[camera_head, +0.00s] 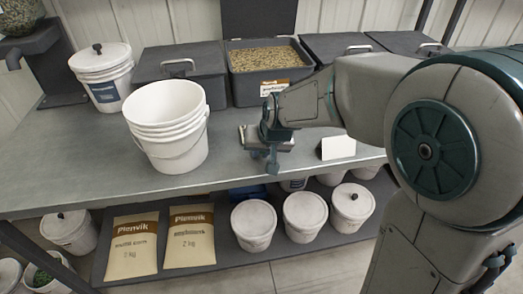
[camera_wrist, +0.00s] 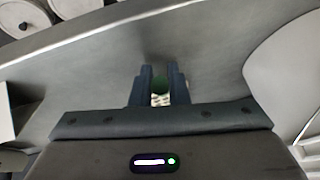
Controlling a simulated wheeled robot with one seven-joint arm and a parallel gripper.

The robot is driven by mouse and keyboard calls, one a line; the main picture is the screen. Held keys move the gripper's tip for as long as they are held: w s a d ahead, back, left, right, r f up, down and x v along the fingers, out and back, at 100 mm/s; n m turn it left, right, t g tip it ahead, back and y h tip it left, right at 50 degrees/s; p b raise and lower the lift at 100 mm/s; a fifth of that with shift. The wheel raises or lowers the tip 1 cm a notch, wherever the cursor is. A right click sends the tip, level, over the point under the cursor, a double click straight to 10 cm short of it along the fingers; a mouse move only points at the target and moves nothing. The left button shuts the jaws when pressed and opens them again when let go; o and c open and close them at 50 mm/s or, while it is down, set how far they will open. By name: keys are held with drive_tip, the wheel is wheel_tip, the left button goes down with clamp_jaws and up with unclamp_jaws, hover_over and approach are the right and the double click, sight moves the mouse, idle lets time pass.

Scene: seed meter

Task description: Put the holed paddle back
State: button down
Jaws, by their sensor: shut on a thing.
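My gripper (camera_wrist: 160,88) points down at the grey bench, its two dark fingers close together. Between them is a small dark green rounded end (camera_wrist: 160,84), with a pale, dotted patch just behind it. I take this for the holed paddle, but most of it is hidden by the fingers and gripper body. In the head view my gripper (camera_head: 268,150) is over the front part of the bench, right of the white buckets.
Nested white buckets (camera_head: 168,150) stand left of my gripper, and a white card (camera_head: 338,148) stands to its right. An open grey bin (camera_head: 262,90) of seed stands behind, between lidded bins (camera_head: 180,65). Sacks (camera_head: 190,238) and lidded buckets (camera_head: 305,215) fill the lower shelf.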

drive_tip(key=c, duration=1.4)
unclamp_jaws()
drive_tip(key=shift+f, duration=0.1)
drive_tip(key=shift+s+r, duration=0.1)
drive_tip(key=shift+r, duration=0.35)
drive_tip(key=p+v, duration=0.1)
drive_tip(key=v, duration=1)
drive_tip(key=s+d+f+m+g+h, duration=0.1)
drive_tip(key=s+d+f, duration=0.2)
drive_tip(key=s+d, duration=0.4)
drive_tip(key=s+d+f+g+h, duration=0.1)
drive_tip(key=s+d+f, duration=0.2)
drive_tip(key=s+d, duration=0.4)
drive_tip(key=shift+d+f+m+h, duration=0.35)
drive_tip(key=shift+d+m+h, duration=0.05)
drive_tip(key=shift+d, duration=0.8)
